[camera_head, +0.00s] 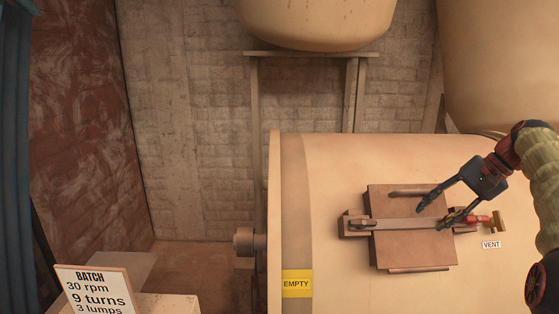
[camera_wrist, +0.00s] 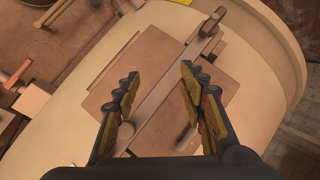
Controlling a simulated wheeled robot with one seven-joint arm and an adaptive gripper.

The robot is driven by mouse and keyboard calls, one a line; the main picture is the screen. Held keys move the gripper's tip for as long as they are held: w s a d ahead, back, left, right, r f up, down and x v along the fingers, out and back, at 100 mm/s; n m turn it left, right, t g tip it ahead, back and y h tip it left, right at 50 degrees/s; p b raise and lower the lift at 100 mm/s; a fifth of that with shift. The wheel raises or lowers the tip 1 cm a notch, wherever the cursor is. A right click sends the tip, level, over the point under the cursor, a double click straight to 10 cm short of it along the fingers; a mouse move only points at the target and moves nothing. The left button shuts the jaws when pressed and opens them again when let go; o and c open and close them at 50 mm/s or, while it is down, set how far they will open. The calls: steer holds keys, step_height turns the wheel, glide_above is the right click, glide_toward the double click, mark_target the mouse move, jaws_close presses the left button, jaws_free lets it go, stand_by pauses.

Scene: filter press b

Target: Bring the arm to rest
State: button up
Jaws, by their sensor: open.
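My gripper (camera_head: 428,217) is at the right in the head view, in front of the large cream drum (camera_head: 337,178). Its two fingers are spread apart with nothing between them. In the wrist view the open fingers (camera_wrist: 158,95) frame the brown hatch plate (camera_wrist: 125,72) and the metal bar across it. In the head view the hatch plate (camera_head: 408,256) lies on the drum, with the bar (camera_head: 400,224) running across it between two end brackets. The lower finger overlaps the bar's right end near a small red-and-brass valve (camera_head: 484,220); I cannot tell whether they touch.
A "VENT" label (camera_head: 491,245) sits beside the valve and a yellow "EMPTY" label (camera_head: 297,283) on the drum. A "BATCH" sign (camera_head: 94,290) stands at lower left. A cream vessel (camera_head: 315,20) hangs above on a frame. Open space lies left of the drum.

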steer(key=s+a+f+n+h+b, duration=0.2)
steer(key=s+a+f+b, duration=0.4)
steer(key=a, duration=0.3)
steer(key=s+a+f+n+h+b, duration=0.1)
steer(key=s+a+f+b, duration=0.3)
steer(key=s+a+f, duration=0.4)
steer(key=s+a+f+n+t+h+b, duration=0.1)
steer(key=s+a+f+b, duration=0.3)
steer(key=s+f, duration=0.4)
steer(key=s+a+f+n+h+b, duration=0.1)
steer(key=s+a+f+n+b, duration=0.3)
steer(key=f, duration=1.1)
steer(key=s+b, duration=0.2)
steer(key=s, duration=0.2)
steer(key=shift+s+f+t+h, duration=0.15)
steer(key=shift+s+t+h, duration=0.05)
steer(key=shift+t+h, duration=0.2)
